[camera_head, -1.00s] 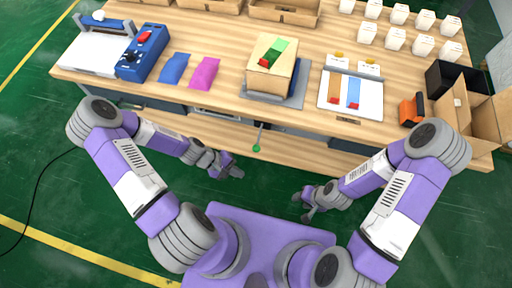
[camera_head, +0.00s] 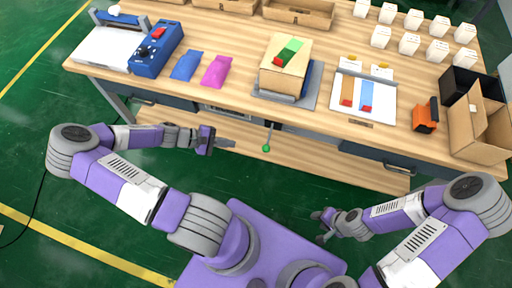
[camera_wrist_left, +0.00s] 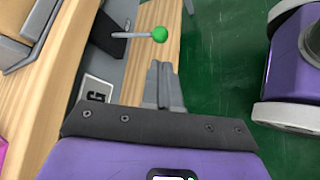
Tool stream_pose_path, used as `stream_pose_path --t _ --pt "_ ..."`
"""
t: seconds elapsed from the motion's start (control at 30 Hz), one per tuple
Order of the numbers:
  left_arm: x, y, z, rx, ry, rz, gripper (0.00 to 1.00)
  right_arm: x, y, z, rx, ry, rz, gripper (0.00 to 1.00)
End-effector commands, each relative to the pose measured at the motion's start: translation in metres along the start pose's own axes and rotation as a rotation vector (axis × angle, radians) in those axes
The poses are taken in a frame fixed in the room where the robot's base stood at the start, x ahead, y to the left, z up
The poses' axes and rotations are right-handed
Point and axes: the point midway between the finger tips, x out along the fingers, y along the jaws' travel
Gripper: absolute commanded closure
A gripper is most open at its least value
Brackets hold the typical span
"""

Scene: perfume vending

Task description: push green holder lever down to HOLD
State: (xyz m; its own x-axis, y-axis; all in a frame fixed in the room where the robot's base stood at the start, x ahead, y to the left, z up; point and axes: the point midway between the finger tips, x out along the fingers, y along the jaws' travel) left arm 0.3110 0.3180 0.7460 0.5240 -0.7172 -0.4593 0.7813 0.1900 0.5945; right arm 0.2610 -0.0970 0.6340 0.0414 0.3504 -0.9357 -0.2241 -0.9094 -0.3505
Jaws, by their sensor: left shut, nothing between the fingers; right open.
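The green holder lever is a thin grey rod with a green ball knob (camera_head: 266,148) at the front edge of the table, below the wooden block. In the left wrist view the green knob (camera_wrist_left: 159,34) is just beyond my fingertips, with its rod running left to a dark mount. My left gripper (camera_head: 232,143) is shut and empty, left of the knob and apart from it; its closed fingers also show in the left wrist view (camera_wrist_left: 162,68). My right gripper (camera_head: 318,215) is open and empty, low and right of the knob, away from the table.
A wooden block with green and red pieces (camera_head: 284,66) stands on a grey plate (camera_head: 312,92) above the lever. The table's front edge (camera_head: 230,107) and drawer fronts lie close to the left gripper. Green floor (camera_head: 290,185) is clear below the knob.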

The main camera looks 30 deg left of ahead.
Motion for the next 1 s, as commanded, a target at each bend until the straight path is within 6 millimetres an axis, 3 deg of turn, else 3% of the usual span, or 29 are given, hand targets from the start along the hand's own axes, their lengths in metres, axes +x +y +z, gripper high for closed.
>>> stream_pose_path --t 0.03,0.3,0.5,1.0 --pt "0.015 -0.002 -0.001 0.003 -0.008 -0.001 1.0 0.007 0.003 0.0 0.0 0.0 0.0 0.57" --pt "0.073 -0.002 -0.001 0.003 -0.006 -0.002 1.0 0.027 0.01 -0.001 0.0 0.0 0.0 0.57" --pt "0.101 -0.002 -0.001 0.003 -0.003 -0.002 1.0 0.038 0.015 -0.002 0.0 0.0 0.0 0.57" --pt "0.11 -0.001 0.0 0.002 0.0 -0.002 1.0 0.041 0.015 -0.002 0.0 0.0 0.0 0.57"
